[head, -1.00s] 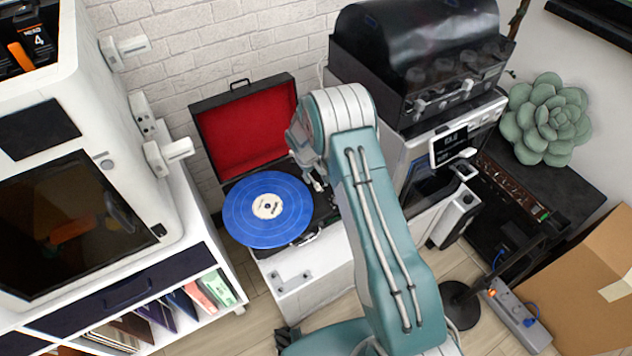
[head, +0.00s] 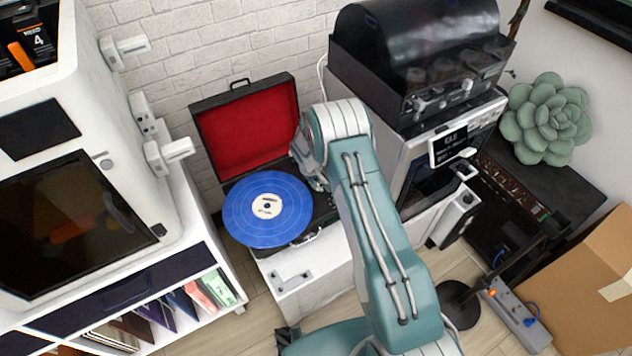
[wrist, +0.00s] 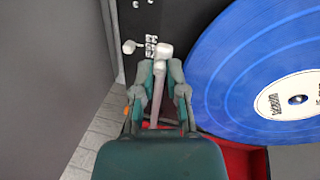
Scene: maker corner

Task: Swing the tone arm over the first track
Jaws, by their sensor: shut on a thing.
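The blue record (head: 250,225) lies on the turntable of an open record player (head: 193,120) with a red-lined lid. It also fills the right of the wrist view (wrist: 235,75). My gripper (wrist: 160,82) is shut on the pale tone arm (wrist: 158,98), whose rod runs between the two fingers. The tone arm's light end (wrist: 165,51) shows just past the fingertips, left of the record's edge and not over the grooves. In the head view my gripper (head: 318,180) is at the right side of the player, and the tone arm is hidden there.
A white machine (head: 120,60) stands at left above a shelf of records. A dark-lidded unit (head: 420,50) on a silver appliance stands close to the right of my arm. The white cabinet top (head: 300,270) in front of the player has bare room.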

